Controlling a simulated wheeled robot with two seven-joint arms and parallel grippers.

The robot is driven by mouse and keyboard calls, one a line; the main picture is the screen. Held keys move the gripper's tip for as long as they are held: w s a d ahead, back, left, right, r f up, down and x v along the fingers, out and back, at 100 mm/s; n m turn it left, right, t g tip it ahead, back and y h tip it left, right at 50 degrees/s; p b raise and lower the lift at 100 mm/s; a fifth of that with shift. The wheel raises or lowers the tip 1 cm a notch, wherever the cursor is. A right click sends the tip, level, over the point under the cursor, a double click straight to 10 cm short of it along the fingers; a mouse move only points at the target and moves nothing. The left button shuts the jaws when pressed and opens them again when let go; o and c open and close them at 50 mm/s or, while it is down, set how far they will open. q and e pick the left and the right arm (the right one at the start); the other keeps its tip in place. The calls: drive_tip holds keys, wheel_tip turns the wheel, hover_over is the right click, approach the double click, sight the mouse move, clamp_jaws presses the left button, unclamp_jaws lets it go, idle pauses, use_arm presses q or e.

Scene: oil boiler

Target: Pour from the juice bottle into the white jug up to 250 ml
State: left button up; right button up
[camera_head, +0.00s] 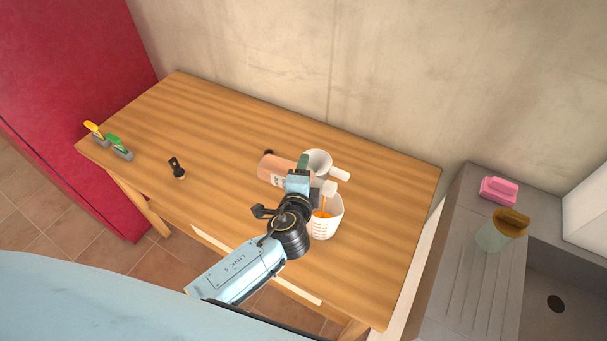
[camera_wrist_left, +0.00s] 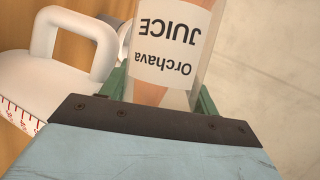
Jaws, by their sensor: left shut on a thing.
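My left gripper (camera_head: 300,172) is shut on the juice bottle (camera_head: 272,170), which lies tipped almost on its side. Its whitish mouth end (camera_head: 329,187) is over the white jug (camera_head: 325,227), and an orange stream runs down into the jug. The jug stands upright on the table with red scale marks on its wall; the juice level against them is too small to read. In the left wrist view the bottle's "Orchava JUICE" label (camera_wrist_left: 175,45) shows upside down between the green fingers. The jug's handle and scale (camera_wrist_left: 22,117) are at the left. My right gripper is not in view.
A white handled vessel (camera_head: 317,160) stands just behind the bottle on the wooden table (camera_head: 225,125). A sink counter with a pink sponge (camera_head: 499,190) and a jar (camera_head: 500,232) is at right.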

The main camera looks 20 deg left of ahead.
use_arm(q)
drive_tip(key=shift+m+y+b, duration=0.3)
drive_tip(key=shift+m+b, duration=0.3)
drive_tip(key=shift+b, duration=0.05)
idle(3.6)
drive_tip(key=shift+m+t, duration=0.3)
idle(3.5)
